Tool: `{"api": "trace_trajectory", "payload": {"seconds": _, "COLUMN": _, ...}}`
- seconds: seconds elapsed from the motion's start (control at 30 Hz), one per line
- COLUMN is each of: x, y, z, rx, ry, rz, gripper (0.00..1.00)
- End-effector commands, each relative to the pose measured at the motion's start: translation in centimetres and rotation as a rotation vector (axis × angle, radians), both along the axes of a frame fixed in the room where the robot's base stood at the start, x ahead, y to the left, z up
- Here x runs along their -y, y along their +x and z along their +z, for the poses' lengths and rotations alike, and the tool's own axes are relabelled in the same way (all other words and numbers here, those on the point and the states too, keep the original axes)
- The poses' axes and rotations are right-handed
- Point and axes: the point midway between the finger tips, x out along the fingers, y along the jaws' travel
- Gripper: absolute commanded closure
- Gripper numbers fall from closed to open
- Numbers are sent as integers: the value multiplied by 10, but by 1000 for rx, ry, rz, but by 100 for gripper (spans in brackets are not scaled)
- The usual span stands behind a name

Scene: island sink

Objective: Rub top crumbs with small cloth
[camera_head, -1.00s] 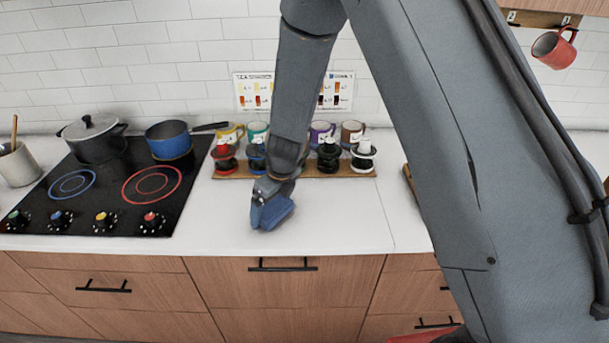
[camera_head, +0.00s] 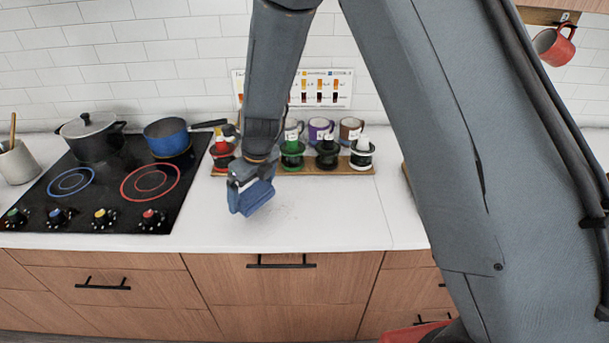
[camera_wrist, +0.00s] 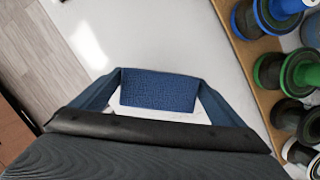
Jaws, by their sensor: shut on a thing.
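My gripper (camera_head: 240,190) is shut on a small blue cloth (camera_head: 258,198), low over the white countertop (camera_head: 330,225), between the cooktop and the pour-over rack. In the wrist view the cloth (camera_wrist: 160,90) spans the space between the two blue fingers of my gripper (camera_wrist: 158,98). I cannot tell for sure whether the cloth touches the counter.
A wooden rack (camera_head: 310,169) with colored drippers stands behind the cloth, with mugs (camera_head: 352,130) behind it. The black cooktop (camera_head: 110,205) with a pot (camera_head: 92,140) and blue pan (camera_head: 168,138) is at left. The front counter is clear.

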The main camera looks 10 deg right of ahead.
Motion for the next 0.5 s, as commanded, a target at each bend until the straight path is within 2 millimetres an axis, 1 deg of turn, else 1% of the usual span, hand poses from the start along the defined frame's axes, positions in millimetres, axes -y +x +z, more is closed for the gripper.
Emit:
{"api": "trace_trajectory", "payload": {"seconds": 0.1, "x": 1, "y": 1, "z": 12, "rx": 1, "ry": 0, "rz": -1, "gripper": 28}}
{"api": "trace_trajectory", "payload": {"seconds": 0.3, "x": 2, "y": 1, "z": 27, "rx": 1, "ry": 0, "rz": -3, "gripper": 28}}
{"api": "trace_trajectory", "payload": {"seconds": 0.5, "x": 3, "y": 1, "z": 32, "rx": -1, "ry": -1, "rz": -4, "gripper": 28}}
